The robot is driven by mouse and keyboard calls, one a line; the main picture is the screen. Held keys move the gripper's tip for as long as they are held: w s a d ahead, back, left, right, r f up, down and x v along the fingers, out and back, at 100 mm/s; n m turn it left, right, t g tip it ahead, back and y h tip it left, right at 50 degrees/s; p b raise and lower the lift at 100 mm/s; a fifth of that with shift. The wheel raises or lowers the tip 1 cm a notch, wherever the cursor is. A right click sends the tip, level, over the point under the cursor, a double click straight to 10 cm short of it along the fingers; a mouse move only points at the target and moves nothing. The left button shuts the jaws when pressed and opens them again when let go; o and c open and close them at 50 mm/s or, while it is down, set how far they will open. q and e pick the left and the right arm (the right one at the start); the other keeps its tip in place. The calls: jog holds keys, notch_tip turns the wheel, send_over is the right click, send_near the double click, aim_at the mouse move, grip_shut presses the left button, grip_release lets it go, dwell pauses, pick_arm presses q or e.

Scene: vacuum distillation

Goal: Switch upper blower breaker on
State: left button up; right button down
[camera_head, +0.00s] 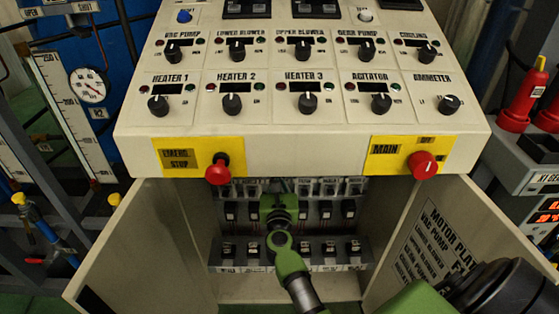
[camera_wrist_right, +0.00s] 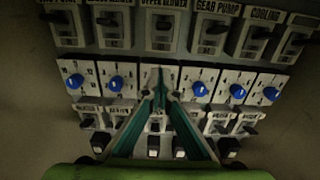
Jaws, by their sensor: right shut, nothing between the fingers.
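The upper blower breaker (camera_wrist_right: 162,27) is in the upper row of the panel in the right wrist view, under its "UPPER BLOWER" label. It has a dark lever; I cannot tell its position. My right gripper (camera_wrist_right: 160,72) is shut and empty, its teal fingertips meeting below that breaker over the row of blue knobs. They look apart from the breaker, though contact is hard to judge. In the head view my right gripper (camera_head: 282,192) reaches into the open cabinet and covers part of the breaker rows. My left gripper is not in view.
Neighbouring breakers, such as gear pump (camera_wrist_right: 210,35) and cooling (camera_wrist_right: 250,42), stand close by. Open cabinet doors flank the opening on the left (camera_head: 140,245) and right (camera_head: 440,240). The red emergency stop (camera_head: 218,170) and main knob (camera_head: 422,165) stick out above it.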

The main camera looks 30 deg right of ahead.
jog(key=v, duration=0.3)
jog(key=shift+s+a, duration=0.25)
jog(key=s+a+f+n+g+y, duration=0.1)
jog(key=s+a+f+n+y, duration=0.2)
jog(key=f+n, duration=0.5)
jog(key=s+a+f+n+g+y, duration=0.1)
jog(key=s+a+f+n+y, duration=0.1)
jog(key=a+f+n, duration=0.6)
jog(key=s+a+f+n+g+y, duration=0.1)
jog(key=s+a+f+n+y, duration=0.3)
jog(key=f, duration=0.7)
jog(key=s+f+n+g, duration=0.2)
jog(key=s+f+n, duration=0.4)
jog(key=f+n, duration=0.3)
jog(key=s+d+f+n+g, duration=0.1)
jog(key=s+f+n+g, duration=0.2)
jog(key=s, duration=0.9)
jog(key=s+d+f+n+g, duration=0.1)
jog(key=s+f+n+g, duration=0.2)
jog(key=s+f+n, duration=0.4)
jog(key=s+d+f+n+g, duration=0.1)
jog(key=s+f+n+g, duration=0.2)
jog(key=s, duration=1.4)
notch_tip(320, 180, down, 5)
jog(key=n, duration=0.2)
jog(key=shift+s+d+n+g, duration=0.35)
jog(key=shift+d+n+g, duration=0.05)
